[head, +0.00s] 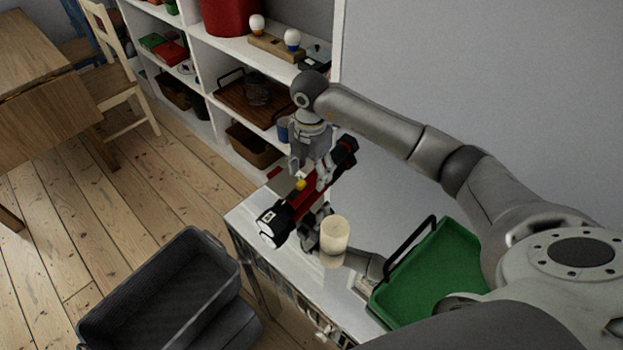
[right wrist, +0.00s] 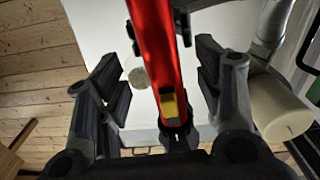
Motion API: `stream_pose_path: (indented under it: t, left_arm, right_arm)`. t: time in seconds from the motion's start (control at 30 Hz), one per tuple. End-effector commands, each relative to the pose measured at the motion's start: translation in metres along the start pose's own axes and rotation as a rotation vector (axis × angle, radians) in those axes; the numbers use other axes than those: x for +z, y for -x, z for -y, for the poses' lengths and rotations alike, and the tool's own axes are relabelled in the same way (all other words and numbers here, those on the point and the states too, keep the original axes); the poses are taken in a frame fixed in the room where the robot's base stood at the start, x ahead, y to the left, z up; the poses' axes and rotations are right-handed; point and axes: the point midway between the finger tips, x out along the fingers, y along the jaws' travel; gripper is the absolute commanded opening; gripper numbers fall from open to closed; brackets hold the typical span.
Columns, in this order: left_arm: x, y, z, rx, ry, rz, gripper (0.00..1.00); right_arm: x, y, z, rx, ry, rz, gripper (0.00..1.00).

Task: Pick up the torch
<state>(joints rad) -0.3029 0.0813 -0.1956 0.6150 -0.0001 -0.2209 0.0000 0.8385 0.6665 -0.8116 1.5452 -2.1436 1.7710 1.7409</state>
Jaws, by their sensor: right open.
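The torch (head: 303,201) has a red body, black ends and a yellow switch. It is tilted over the white table (head: 257,212), its lamp end toward the lower left. My right gripper (head: 312,176) comes down over its middle. In the right wrist view, my right gripper's fingers (right wrist: 158,92) are open, one each side of the torch (right wrist: 155,45), with gaps. My left gripper (head: 313,232) is low beside the lamp end, partly hidden by the torch and the candle. In the right wrist view, dark finger pads press both sides of the torch near the top edge.
A cream candle (head: 335,234) stands close to the torch and my left gripper. A green tray (head: 437,272) with black handles lies at the table's right. A dark grey crate (head: 210,245) is left of the table. White shelves (head: 205,75) stand behind.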

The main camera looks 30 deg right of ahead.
Motion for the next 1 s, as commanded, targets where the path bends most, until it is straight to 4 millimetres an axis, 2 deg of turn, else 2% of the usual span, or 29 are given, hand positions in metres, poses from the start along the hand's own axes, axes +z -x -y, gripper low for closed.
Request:
stream_pose_path:
  t: [0.1,0.2,0.47,0.9,1.0]
  left_arm:
    - [-0.006,0.006,-0.011,0.013,-0.002,-0.009,0.4]
    - [-0.008,0.007,-0.011,0.014,-0.005,-0.013,0.4]
    - [-0.009,0.007,-0.004,0.006,-0.006,-0.014,0.4]
    - [-0.007,0.007,0.0,0.0,-0.002,-0.01,0.4]
    - [-0.006,0.007,0.0,0.0,-0.002,-0.01,0.4]
  right_arm:
    - [0.0,-0.017,0.002,-0.003,-0.001,-0.002,0.61]
    - [0.001,-0.026,0.002,-0.001,0.0,-0.001,0.61]
    - [0.001,-0.03,0.001,0.001,0.001,0.0,0.61]
    - [0.001,-0.029,0.001,0.0,0.0,0.0,0.05]
    - [0.001,-0.029,0.001,0.002,0.0,0.0,0.03]
